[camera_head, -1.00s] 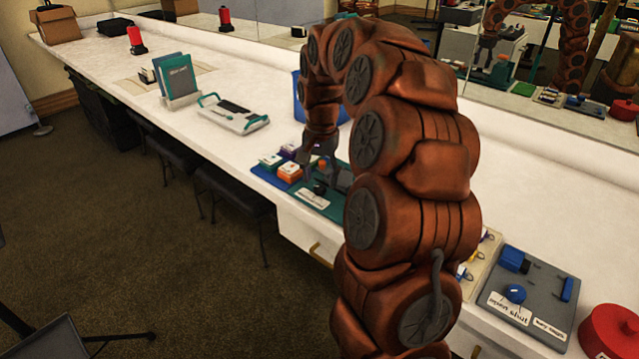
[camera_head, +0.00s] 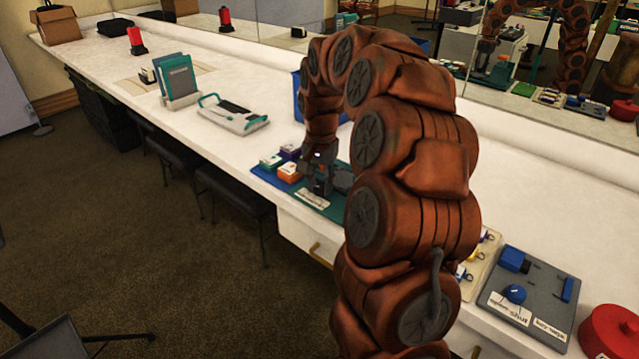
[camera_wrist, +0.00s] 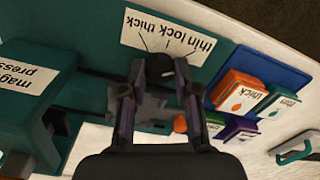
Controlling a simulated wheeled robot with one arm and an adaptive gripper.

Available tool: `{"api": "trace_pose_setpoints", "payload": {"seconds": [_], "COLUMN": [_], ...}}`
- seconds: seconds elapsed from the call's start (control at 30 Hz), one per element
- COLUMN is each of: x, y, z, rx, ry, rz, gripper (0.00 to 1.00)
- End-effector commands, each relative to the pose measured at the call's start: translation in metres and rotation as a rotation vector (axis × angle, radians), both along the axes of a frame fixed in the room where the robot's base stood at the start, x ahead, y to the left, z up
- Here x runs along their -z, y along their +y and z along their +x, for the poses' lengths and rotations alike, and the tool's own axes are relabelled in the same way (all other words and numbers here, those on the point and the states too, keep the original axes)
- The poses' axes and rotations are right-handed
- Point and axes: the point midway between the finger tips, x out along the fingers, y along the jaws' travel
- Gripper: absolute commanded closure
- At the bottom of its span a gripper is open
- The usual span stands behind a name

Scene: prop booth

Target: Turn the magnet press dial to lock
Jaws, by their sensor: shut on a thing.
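The magnet press (camera_wrist: 38,95) is a teal block with a white label, at the left of the wrist view. Its teal base (camera_head: 330,212) shows in the head view below my gripper (camera_head: 320,187). The small black dial (camera_wrist: 160,66) sits at the edge of a white label (camera_wrist: 185,42) reading thin, lock, thick, upside down in the wrist view. My gripper (camera_wrist: 160,76) is shut on the dial, one finger on each side. The fingers hide part of the dial, and I cannot tell which mark it points to.
A blue tray (camera_wrist: 252,62) with orange, green and purple boxes stands close beside the press. A grey board with a blue knob (camera_head: 515,293) and a red round object (camera_head: 612,332) lie at the right. The white counter (camera_head: 240,165) is clear between the tray and a teal-handled device (camera_head: 233,114).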

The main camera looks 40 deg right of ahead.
Motion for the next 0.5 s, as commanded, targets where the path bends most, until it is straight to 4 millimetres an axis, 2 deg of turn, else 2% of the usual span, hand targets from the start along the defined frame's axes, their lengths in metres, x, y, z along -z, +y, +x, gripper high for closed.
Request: {"api": "trace_pose_setpoints", "payload": {"seconds": [0.27,0.5], "x": [-0.0001,-0.0004], "y": [-0.0002,-0.0002], "z": [-0.0003,-0.0003], "rx": [-0.017,-0.118], "ry": [0.001,0.001], "rz": [0.000,0.000], "gripper": [1.00,1.00]}}
